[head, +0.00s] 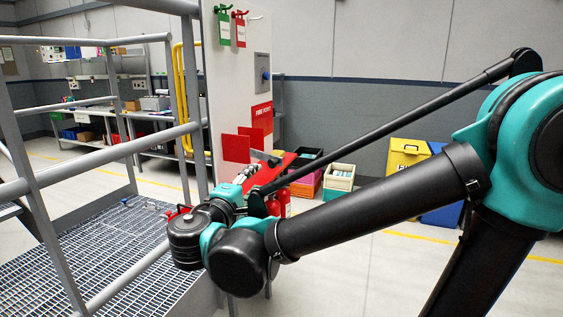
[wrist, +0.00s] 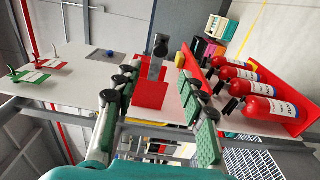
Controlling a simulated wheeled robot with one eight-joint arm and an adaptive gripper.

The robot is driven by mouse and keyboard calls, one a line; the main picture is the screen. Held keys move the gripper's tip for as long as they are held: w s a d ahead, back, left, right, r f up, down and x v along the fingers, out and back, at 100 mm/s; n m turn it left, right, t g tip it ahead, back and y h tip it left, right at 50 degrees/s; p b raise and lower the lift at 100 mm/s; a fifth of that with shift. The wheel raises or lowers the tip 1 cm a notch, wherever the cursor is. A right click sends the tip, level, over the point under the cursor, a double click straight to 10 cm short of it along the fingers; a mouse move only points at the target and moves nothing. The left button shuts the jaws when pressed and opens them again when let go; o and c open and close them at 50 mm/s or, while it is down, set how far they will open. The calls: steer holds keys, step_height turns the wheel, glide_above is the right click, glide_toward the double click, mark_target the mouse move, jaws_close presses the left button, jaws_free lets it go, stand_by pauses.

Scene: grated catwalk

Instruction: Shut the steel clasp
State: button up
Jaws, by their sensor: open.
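A short grey metal bar with a dark round end, which looks like the steel clasp (wrist: 157,68), stands out in front of a red plate (wrist: 150,96) on the white panel in the wrist view. My gripper (wrist: 158,84) is open, with one green-padded finger on each side of the bar's line. I cannot tell whether the fingertips reach the bar, and nothing is held. In the head view my gripper (head: 256,172) is at the panel beside the red plates (head: 237,149). Its fingers are small there, and the clasp cannot be made out clearly.
A red rack (wrist: 298,124) with several fire extinguishers (wrist: 263,107) is close on the right in the wrist view. Red and green tags (head: 224,28) hang at the panel's top. Grey railings (head: 105,153) and the grating (head: 100,250) lie to the left.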

mark_target(277, 159)
steer(key=x, duration=1.6)
steer(key=shift+w+d, duration=0.2)
steer(key=shift+w, duration=0.1)
steer(key=shift+c, duration=0.5)
jaws_close()
